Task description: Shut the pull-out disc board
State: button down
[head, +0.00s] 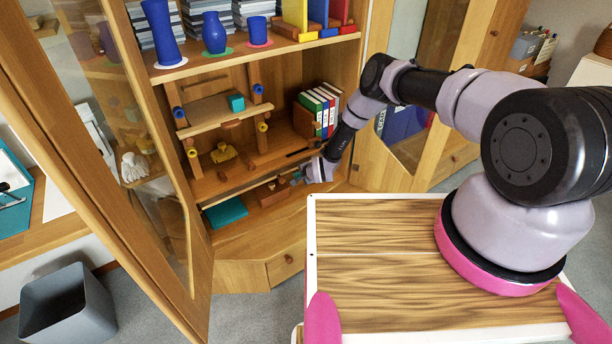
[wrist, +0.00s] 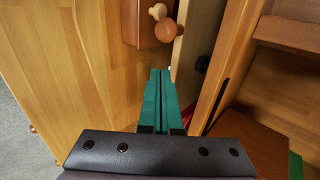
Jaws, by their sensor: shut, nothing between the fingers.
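My gripper (head: 297,179) reaches into the open wooden cabinet, low and near its right side. In the wrist view its two green fingers (wrist: 160,92) are shut together, with nothing between them. A reddish-brown wooden piece (wrist: 147,22) with round wooden knobs (wrist: 167,28) is just beyond the fingertips, with a small gap visible in the picture. A brown block (head: 271,193) lies beside my gripper in the head view, at the cabinet's lower front. I cannot tell for sure which part is the pull-out disc board; my gripper and the shelf edge partly hide that area.
The cabinet's glazed door (head: 125,130) stands open on the left. A teal item (head: 226,212) lies on the low shelf. Green, blue and red binders (head: 320,108) stand to the right. Blue vases (head: 214,34) stand on the upper shelf. A grey bin (head: 68,305) is on the floor.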

jog(key=v, duration=0.8)
jog(key=w+d+r+n, duration=0.2)
jog(key=w+r, duration=0.2)
jog(key=r, duration=0.7)
jog(key=w+d+r+n, duration=0.1)
jog(key=w+d+r, duration=0.25)
jog(key=r, duration=0.65)
jog(key=s+d+r+n+h, duration=0.1)
jog(key=d+r, duration=0.2)
jog(key=r, duration=0.6)
jog(key=s+d+r+n+h, duration=0.1)
jog(key=d+r, duration=0.2)
jog(key=r, duration=0.5)
jog(key=s+d+r+n+h, duration=0.1)
jog(key=d+r, duration=0.2)
jog(key=r, duration=0.6)
jog(key=s+d+f+v, duration=0.1)
jog(key=d+v, duration=0.2)
jog(key=v, duration=2.3)
jog(key=s+d+r, duration=0.1)
jog(key=s+r, duration=0.1)
jog(key=s, duration=0.7)
jog(key=s+d+r+n, duration=0.1)
jog(key=s+d+r, duration=0.1)
jog(key=s, duration=0.8)
jog(key=shift+s+d+g, duration=0.2)
jog(key=shift+s+g, duration=0.1)
jog(key=shift+s, duration=0.05)
jog(key=shift+r, duration=0.1)
